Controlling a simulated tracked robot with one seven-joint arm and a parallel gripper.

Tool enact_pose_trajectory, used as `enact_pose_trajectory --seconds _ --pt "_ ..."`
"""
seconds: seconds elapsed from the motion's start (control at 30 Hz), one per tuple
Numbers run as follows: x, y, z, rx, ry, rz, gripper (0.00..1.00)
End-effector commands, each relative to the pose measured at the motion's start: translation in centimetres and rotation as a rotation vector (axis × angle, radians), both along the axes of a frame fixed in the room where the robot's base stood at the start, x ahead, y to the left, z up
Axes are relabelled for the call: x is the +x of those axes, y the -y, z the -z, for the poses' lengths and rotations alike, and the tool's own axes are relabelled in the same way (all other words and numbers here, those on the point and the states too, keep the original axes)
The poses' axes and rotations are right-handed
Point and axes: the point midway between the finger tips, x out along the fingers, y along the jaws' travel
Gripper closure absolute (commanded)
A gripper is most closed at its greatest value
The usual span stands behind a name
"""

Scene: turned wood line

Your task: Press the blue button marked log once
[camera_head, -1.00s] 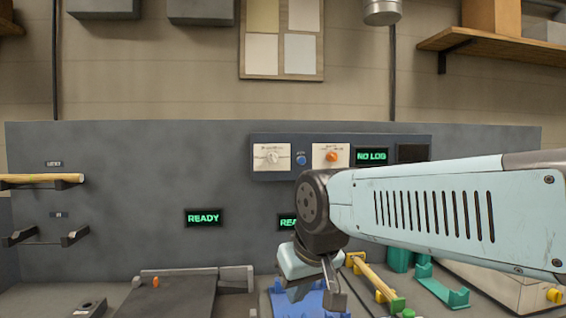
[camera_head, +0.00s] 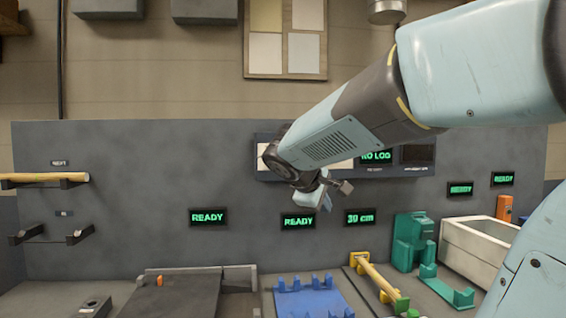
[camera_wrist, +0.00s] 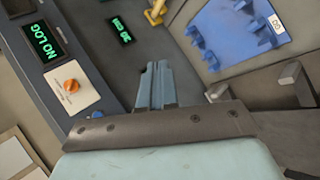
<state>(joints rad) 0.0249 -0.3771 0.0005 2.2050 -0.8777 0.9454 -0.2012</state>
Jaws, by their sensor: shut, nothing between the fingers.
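The blue button (camera_wrist: 97,114) shows in the wrist view as a small blue spot on the grey panel, at the edge of my gripper's mount and partly hidden. It sits beside the white plate with the orange knob (camera_wrist: 72,86). In the head view my arm covers the button. My gripper (camera_wrist: 157,70) is shut and empty, its fingertips together and apart from the button. In the head view my wrist is in front of the control panel (camera_head: 420,170). The display beside the knob reads NO LOG (camera_wrist: 42,42).
A blue cradle (camera_head: 305,300), a yellow-and-green rod fixture (camera_head: 380,280) and a green holder (camera_head: 410,240) stand on the bench below. A white bin (camera_head: 480,250) is at right. A wooden rod (camera_head: 45,177) rests on brackets at left.

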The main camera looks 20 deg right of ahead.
Motion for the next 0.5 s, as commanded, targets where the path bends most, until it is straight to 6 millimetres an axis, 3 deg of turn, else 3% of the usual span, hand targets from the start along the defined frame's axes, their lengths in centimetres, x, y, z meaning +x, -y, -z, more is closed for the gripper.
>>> enact_pose_trajectory --seconds 0.03,0.23,0.4,0.5 --pt "2.1 1.0 -1.0 -0.089 -0.029 -0.027 1.00" --pt "8.8 3.9 -5.3 -0.422 -0.121 -0.127 1.00" --pt "12.4 4.9 -7.5 -0.597 -0.170 -0.176 1.00" --pt "13.4 5.1 -8.1 -0.645 -0.184 -0.189 1.00"
